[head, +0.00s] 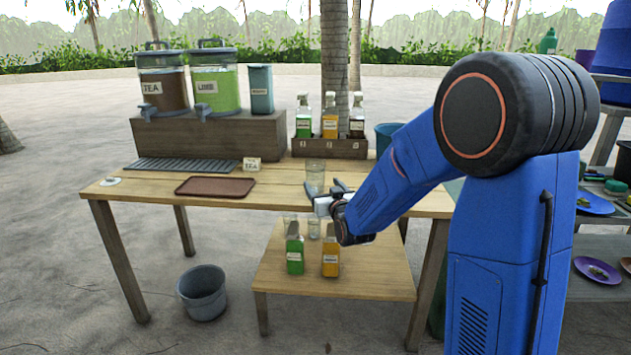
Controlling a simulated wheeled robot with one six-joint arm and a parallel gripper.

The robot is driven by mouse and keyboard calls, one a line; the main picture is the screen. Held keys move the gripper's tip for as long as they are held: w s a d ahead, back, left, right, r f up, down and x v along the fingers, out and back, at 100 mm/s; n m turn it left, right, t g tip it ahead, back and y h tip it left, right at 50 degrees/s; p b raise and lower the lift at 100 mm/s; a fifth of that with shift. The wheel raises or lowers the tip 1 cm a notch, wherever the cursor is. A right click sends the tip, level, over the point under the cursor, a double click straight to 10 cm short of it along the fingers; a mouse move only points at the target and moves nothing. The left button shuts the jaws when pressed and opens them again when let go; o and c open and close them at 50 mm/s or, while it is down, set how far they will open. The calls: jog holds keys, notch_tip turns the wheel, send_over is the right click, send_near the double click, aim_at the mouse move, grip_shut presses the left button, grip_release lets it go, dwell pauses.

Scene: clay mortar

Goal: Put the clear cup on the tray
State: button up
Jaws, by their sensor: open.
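The clear cup (315,172) stands upright on the wooden table, right of the brown tray (215,187). The tray lies flat near the table's front edge and is empty. My gripper (323,188) is open at the near side of the cup, its fingers pointing toward it. The cup's lower part is close to the fingers; I cannot tell whether they touch it or stand around it.
A small TEA card (252,164) and a dark slatted mat (182,164) lie behind the tray. Drink dispensers (214,85) stand on a riser at the back. A bottle rack (329,148) stands behind the cup. The lower shelf (375,283) holds bottles and clear glasses.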

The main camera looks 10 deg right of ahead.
aim_at(318, 178)
jog(key=shift+w+a+r, duration=0.1)
jog(key=shift+w+r, duration=0.05)
jog(key=shift+w, duration=0.85)
jog(key=shift+w+a+r, duration=0.1)
jog(key=shift+w, duration=0.85)
jog(key=shift+w+a+r, duration=0.1)
jog(key=shift+w+r, duration=0.05)
jog(key=shift+w, duration=0.85)
jog(key=shift+c, duration=0.6)
jog(key=c, duration=1.1)
